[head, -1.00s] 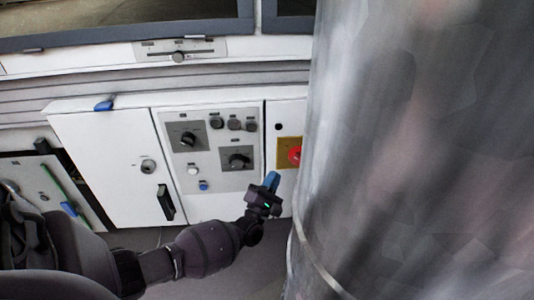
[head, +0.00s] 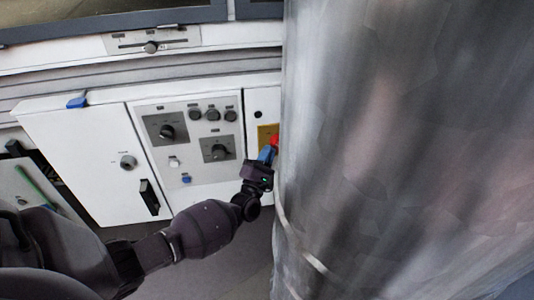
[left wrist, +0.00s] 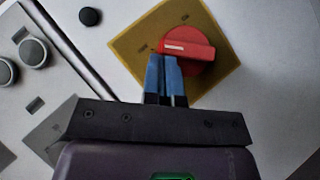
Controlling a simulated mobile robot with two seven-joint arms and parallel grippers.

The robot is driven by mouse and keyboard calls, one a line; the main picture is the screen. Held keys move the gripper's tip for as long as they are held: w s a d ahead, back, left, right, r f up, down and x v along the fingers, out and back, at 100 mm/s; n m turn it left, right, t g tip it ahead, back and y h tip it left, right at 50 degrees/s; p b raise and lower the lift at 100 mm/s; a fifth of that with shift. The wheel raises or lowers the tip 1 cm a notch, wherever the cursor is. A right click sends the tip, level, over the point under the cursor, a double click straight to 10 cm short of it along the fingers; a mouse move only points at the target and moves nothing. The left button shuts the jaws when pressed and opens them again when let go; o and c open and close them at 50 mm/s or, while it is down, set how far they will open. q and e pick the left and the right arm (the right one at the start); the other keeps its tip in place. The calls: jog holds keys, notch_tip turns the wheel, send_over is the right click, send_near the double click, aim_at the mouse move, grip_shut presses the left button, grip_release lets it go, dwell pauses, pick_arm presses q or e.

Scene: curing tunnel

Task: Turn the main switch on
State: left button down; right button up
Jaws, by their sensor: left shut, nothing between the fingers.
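The main switch is a red rotary knob (left wrist: 190,44) on a yellow square plate (left wrist: 208,82), seen close in the left wrist view. Its white mark points left, towards a small label on the plate; another label sits above the knob. In the head view the red knob (head: 275,141) shows at the right of the white cabinet, partly cut off by the big grey cylinder. My left gripper (left wrist: 164,62) has its blue fingers together and empty, tips at the knob's lower left edge. I cannot tell whether they touch it. It also shows in the head view (head: 266,154). My right gripper is not in view.
A large shiny grey cylinder (head: 400,150) fills the right of the head view, close beside my left gripper. The control panel (head: 190,140) left of the switch carries several black knobs and a blue button (head: 186,179). A cabinet door (head: 85,160) with a black handle is further left.

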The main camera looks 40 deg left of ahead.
pick_arm(q)
jog(key=shift+r+m+h+p, duration=0.25)
jog(key=shift+m+h+p, duration=0.15)
jog(key=shift+m+h, duration=0.15)
